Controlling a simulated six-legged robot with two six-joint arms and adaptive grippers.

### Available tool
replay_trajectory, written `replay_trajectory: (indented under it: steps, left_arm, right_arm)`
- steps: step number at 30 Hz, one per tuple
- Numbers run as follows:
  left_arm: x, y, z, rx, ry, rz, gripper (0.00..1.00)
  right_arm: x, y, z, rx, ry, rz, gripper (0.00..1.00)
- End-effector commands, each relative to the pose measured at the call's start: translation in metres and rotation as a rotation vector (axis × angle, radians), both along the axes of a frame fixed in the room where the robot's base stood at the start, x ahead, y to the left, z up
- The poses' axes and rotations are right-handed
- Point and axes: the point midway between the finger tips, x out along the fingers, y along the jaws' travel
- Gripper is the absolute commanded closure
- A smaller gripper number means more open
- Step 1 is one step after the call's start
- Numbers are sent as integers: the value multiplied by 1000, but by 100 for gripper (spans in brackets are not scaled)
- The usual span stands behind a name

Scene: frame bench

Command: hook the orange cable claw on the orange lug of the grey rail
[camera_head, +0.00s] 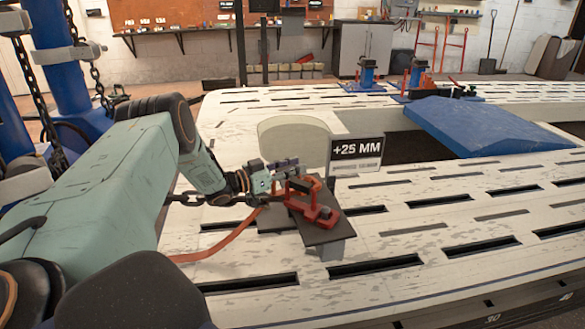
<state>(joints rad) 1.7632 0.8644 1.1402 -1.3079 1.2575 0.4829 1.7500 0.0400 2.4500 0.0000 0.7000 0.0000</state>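My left gripper (284,174) reaches in from the left, over the middle of the bench. Its fingertips are small and dark here, and I cannot tell whether they are open or shut. A red-orange bracket-shaped piece (318,212) is at the fingertips, over a tilted dark plate (333,233) on a grey block. I cannot tell whether it is the cable claw, or whether the gripper touches it. An orange cable (222,243) runs from the lower left up to the gripper's wrist. I cannot make out the orange lug or the grey rail separately. My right gripper is not in view.
A "+25 MM" sign (356,149) stands just behind the plate. The white slotted bench (420,243) is clear to the right. A blue ramp (482,127) lies behind at right, with blue and orange fixtures (368,77) farther back. A chain (205,199) passes behind my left wrist.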

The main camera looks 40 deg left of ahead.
Motion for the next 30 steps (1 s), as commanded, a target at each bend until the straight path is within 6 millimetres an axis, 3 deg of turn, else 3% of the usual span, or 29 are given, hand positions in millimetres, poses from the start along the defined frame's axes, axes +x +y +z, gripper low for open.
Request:
replay_trajectory:
  steps: [4,17,30]
  left_arm:
    - [0,0,-1,0,2,0,54]
    - [-1,0,0,0,9,0,53]
    - [-1,0,45,-1,3,1,53]
  right_arm:
    - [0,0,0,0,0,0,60]
    - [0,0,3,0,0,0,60]
    - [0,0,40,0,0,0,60]
